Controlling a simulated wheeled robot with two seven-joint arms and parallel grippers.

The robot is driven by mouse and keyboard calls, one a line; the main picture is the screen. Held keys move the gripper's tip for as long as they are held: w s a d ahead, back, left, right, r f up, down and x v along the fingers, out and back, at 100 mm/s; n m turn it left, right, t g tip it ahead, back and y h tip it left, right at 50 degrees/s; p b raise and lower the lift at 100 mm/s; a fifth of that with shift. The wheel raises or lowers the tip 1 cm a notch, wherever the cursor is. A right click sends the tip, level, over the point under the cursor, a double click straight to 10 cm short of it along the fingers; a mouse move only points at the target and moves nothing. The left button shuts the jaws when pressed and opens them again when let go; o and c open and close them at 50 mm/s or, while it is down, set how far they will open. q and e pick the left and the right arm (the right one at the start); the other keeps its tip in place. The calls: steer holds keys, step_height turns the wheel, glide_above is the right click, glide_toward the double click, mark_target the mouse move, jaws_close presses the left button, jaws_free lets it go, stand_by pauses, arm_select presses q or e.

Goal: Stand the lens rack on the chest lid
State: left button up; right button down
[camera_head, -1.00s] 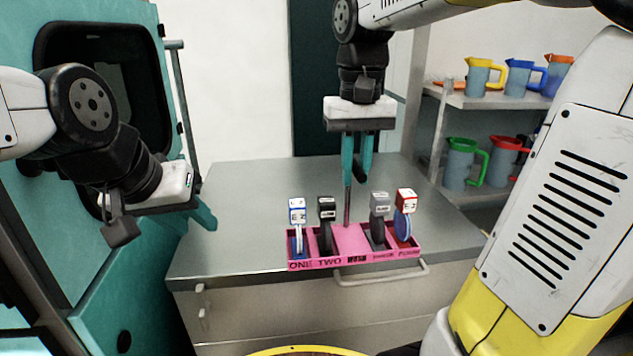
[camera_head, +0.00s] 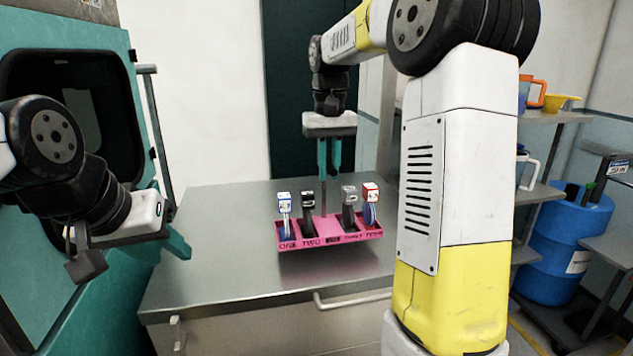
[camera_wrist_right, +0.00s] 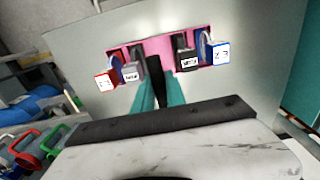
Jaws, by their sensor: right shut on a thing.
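The pink lens rack (camera_head: 330,228) has a row of lenses with blue, black, grey and red tags, and labels along its front. It is upright over the grey metal chest lid (camera_head: 215,255); I cannot tell whether its base touches the lid. My right gripper (camera_head: 328,172) points down, shut on the rack's dark upright handle. The right wrist view shows the rack (camera_wrist_right: 160,46) beyond the teal fingers (camera_wrist_right: 160,92), which flank the handle. My left gripper (camera_head: 180,245) is empty beside the lid's left edge; its finger gap is hidden.
A teal cabinet (camera_head: 100,290) with a dark opening stands at left. Shelves (camera_head: 545,195) with jugs and a blue drum (camera_head: 565,240) are at right. My right arm hides the lid's right side. A bar handle (camera_head: 350,300) runs along the chest front. The lid left of the rack is clear.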

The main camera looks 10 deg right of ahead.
steer(key=shift+w+d+f, duration=0.1)
steer(key=shift+w, duration=0.35)
steer(key=shift+f, duration=1.75)
steer(key=c, duration=1.4)
jaws_free()
steer(key=shift+s+f, duration=0.1)
steer(key=shift+o, duration=0.2)
